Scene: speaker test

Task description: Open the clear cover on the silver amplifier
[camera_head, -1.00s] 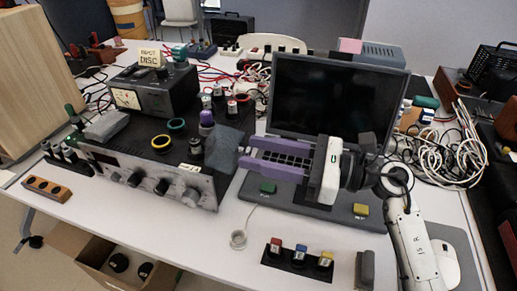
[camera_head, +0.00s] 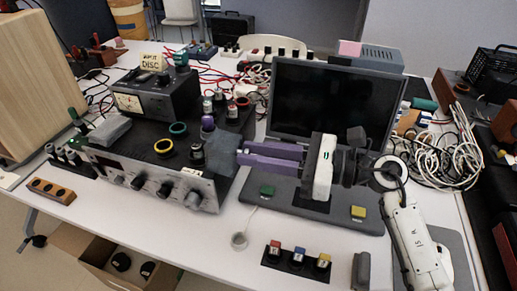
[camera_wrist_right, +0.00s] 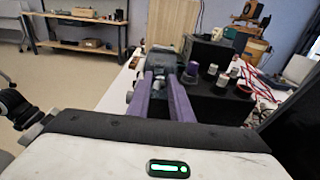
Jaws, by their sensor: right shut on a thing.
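The silver amplifier (camera_head: 150,178) stands on the left half of the table, its knobbed front panel facing me. A smoky, see-through cover (camera_head: 221,148) is at the right end of its top; its exact tilt is hard to tell. My right gripper (camera_head: 240,156) reaches in from the right, its purple fingers closed on the cover's right side. In the right wrist view the fingers (camera_wrist_right: 164,78) point ahead to the greyish cover (camera_wrist_right: 166,58), which hides part of what lies behind. My left gripper is not in view.
A black meter box (camera_head: 155,92) with a DISC sign stands behind the amplifier. A dark monitor (camera_head: 330,100) stands behind my right gripper. Coloured buttons (camera_head: 298,258) sit near the front edge. White cables (camera_head: 458,150) lie at the right. Bare table shows in front of the amplifier.

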